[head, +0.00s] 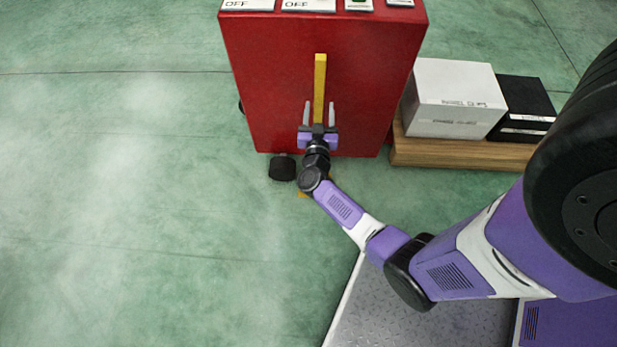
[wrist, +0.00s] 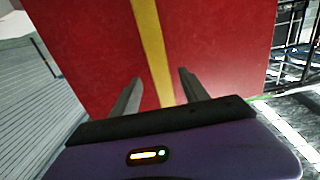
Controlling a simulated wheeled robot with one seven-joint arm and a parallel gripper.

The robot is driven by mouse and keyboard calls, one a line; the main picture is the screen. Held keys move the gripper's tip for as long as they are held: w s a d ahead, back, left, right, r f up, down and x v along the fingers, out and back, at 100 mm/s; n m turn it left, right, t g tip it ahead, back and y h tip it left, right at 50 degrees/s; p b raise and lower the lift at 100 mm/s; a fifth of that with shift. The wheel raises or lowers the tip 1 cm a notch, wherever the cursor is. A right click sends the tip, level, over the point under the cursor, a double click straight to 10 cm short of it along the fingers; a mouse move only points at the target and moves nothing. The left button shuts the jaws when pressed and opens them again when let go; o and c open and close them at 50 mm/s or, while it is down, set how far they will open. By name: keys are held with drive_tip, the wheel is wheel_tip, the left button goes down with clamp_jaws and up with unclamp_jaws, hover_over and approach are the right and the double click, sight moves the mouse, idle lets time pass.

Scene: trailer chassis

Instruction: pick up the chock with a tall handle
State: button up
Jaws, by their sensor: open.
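A tall yellow upright bar, which looks like the chock's handle (head: 320,72), stands in front of a red cabinet in the head view. My gripper (head: 319,106) is open, its two fingers on either side of the bar in the picture. In the wrist view the yellow handle (wrist: 149,35) runs down between the open fingers of my gripper (wrist: 160,76), with a gap to each. I cannot tell how deep it sits between them. The chock's base is mostly hidden by my arm; a small orange-yellow bit shows beside my wrist.
To the right, a white box (head: 455,98) and a black box (head: 526,105) sit on a wooden pallet (head: 450,152). The green floor (head: 120,200) at left is clear.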

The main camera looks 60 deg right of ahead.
drive_tip(key=b+x, duration=0.2)
drive_tip(key=x, duration=0.5)
drive_tip(key=shift+w+d+r+b, duration=0.15)
drive_tip(key=shift+w+d+b, duration=0.05)
drive_tip(key=shift+d+b, duration=0.1)
clamp_jaws()
idle(1.1)
drive_tip(key=shift+r, duration=0.1)
